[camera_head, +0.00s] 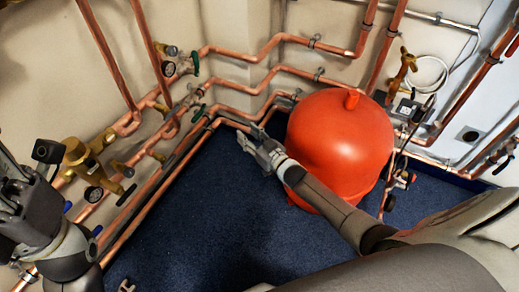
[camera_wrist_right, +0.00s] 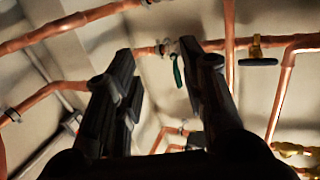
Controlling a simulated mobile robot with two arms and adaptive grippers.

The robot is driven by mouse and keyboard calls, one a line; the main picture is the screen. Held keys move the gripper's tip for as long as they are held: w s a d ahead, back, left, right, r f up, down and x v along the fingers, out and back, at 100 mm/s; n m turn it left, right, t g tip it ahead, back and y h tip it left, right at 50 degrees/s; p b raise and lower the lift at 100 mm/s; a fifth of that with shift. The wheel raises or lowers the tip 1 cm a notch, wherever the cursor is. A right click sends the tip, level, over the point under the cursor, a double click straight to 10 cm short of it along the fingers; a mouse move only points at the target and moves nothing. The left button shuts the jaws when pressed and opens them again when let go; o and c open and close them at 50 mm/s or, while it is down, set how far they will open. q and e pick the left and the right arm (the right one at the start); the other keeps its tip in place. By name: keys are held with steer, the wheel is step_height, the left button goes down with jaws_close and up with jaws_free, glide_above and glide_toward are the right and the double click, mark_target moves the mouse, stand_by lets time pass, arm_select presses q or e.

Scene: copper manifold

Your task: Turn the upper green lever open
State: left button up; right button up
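The upper green lever (camera_head: 195,63) is on a valve in the upper copper pipe at the back wall, left of the corner. In the right wrist view a green lever (camera_wrist_right: 177,72) hangs down from a pipe, seen in the gap between my fingers. My right gripper (camera_head: 243,139) is below and right of the lever in the head view, apart from it. In the wrist view the right gripper (camera_wrist_right: 157,52) is open with nothing between its fingers. My left gripper (camera_head: 12,205) is partly cut off at the left edge; its fingers are unclear.
A red tank (camera_head: 340,140) stands just right of my right gripper. Copper pipes (camera_head: 235,52) run along the walls, with gauges and brass valves (camera_head: 78,152) at left. Another dark handle (camera_wrist_right: 258,62) is right of the fingers. Blue floor (camera_head: 235,220) is clear below my right arm.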

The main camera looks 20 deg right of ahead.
steer(key=shift+g+h, duration=0.6)
steer(key=shift+g, duration=0.2)
steer(key=s+f, duration=0.1)
steer(key=s+f+p, duration=0.2)
steer(key=s+f, duration=0.1)
steer(key=shift+d+f, duration=0.1)
steer(key=shift+d, duration=0.3)
